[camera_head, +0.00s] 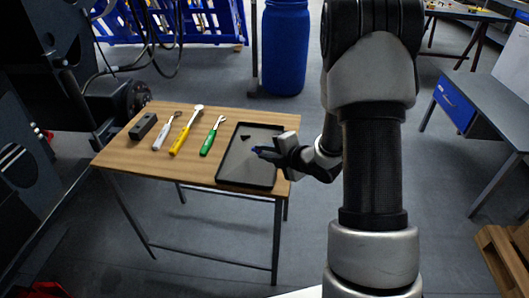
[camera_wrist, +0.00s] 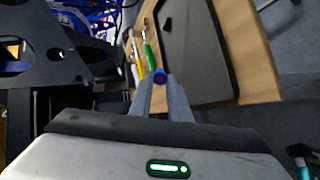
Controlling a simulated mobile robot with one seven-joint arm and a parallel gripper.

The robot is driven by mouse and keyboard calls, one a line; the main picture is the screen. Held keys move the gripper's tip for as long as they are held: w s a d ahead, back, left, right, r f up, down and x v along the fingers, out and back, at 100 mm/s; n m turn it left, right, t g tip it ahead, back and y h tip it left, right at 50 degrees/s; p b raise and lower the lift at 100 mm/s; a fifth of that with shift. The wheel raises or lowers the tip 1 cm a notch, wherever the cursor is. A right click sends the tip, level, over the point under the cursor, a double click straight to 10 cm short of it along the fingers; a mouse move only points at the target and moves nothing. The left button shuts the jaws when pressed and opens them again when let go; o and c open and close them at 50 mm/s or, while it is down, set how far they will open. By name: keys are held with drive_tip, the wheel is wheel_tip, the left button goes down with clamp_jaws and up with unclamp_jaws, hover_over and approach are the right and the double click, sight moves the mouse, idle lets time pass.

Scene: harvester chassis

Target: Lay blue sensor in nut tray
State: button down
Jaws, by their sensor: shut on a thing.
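In the head view the blue sensor (camera_head: 257,150) shows as a small blue spot at the tips of my gripper (camera_head: 262,152). My gripper is shut on it and appears over the nut tray (camera_head: 232,172), a black, shallow, rimmed tray at the right end of the wooden table. The height of the sensor above the tray floor is hard to tell. A small dark piece (camera_head: 246,137) lies in the tray's far part.
On the wooden table (camera_head: 130,160), left of the tray, lie a green-handled tool (camera_head: 209,142), a yellow-handled tool (camera_head: 184,136), a white-handled tool (camera_head: 163,135) and a black block (camera_head: 143,127). Dark machinery (camera_head: 50,70) stands close at the table's left. A blue barrel (camera_head: 285,50) stands behind.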

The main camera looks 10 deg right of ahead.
sight(265, 181)
drive_tip(key=shift+f+b, duration=0.15)
drive_tip(key=shift+b, duration=0.3)
wheel_tip(265, 181, down, 9)
drive_tip(key=b, duration=0.8)
drive_tip(key=shift+b, duration=0.4)
drive_tip(key=shift+r, duration=0.2)
drive_tip(key=c, duration=1.7)
unclamp_jaws()
drive_tip(key=shift+o, duration=0.6)
drive_tip(key=shift+s+f, duration=0.1)
drive_tip(key=shift+s, duration=0.05)
drive_tip(key=shift+d, duration=0.1)
drive_tip(key=p+v, duration=0.3)
drive_tip(key=v, duration=1.4)
drive_tip(key=shift+r, duration=0.3)
